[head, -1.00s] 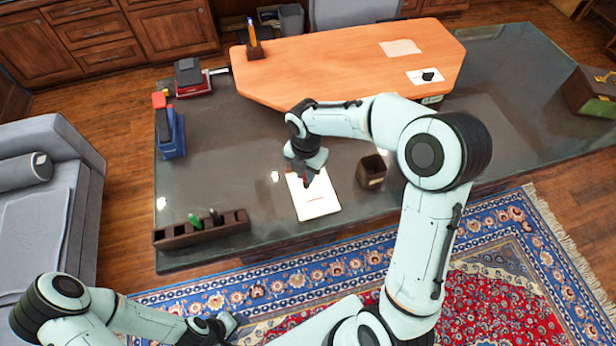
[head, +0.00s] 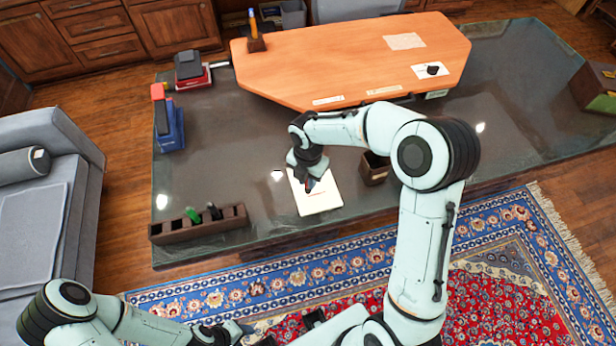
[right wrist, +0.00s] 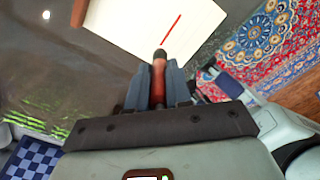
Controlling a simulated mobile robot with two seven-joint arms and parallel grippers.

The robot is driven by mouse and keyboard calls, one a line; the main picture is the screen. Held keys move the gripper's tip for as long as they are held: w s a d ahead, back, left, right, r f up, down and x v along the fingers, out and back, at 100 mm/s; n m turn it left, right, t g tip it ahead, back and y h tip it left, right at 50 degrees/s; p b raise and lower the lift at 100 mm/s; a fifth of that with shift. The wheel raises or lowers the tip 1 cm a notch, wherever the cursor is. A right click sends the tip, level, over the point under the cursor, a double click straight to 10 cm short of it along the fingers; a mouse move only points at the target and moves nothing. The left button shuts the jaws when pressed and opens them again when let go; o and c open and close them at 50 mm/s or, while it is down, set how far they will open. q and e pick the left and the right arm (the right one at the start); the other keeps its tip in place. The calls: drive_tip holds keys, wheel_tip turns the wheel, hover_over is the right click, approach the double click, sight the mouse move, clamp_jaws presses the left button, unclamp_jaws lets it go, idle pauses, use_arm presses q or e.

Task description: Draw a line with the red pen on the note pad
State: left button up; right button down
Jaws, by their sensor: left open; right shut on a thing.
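The white note pad (head: 322,203) lies on the dark glass desk, with a short red line on it. In the right wrist view the pad (right wrist: 120,22) fills the top, and the red line (right wrist: 171,30) runs just beyond the pen's tip. My right gripper (head: 309,187) is over the pad's upper left part. It is shut on the red pen (right wrist: 158,82), whose dark tip points toward the pad; whether the tip touches it I cannot tell. My left gripper (head: 240,331) is open and empty at the bottom, over the rug.
A dark pen rack (head: 168,233) with a green and a black pen stands at the desk's left front. A brown square cup (head: 374,169) stands right of the pad. Red and blue items (head: 169,128) stand at the left edge. An orange wood top (head: 340,65) lies behind.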

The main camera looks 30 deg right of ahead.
drive_tip(key=shift+f, duration=0.6)
idle(1.1)
drive_tip(key=shift+d, duration=0.1)
drive_tip(key=shift+s+d, duration=0.2)
drive_tip(key=shift+d, duration=0.4)
drive_tip(key=shift+s+d, duration=0.15)
drive_tip(key=shift+d, duration=0.55)
drive_tip(key=shift+d, duration=0.1)
drive_tip(key=shift+s+d, duration=0.15)
drive_tip(key=shift+d, duration=0.45)
drive_tip(key=shift+s+d+p, duration=0.15)
drive_tip(key=shift+d+p, duration=0.25)
drive_tip(key=shift+d, duration=0.25)
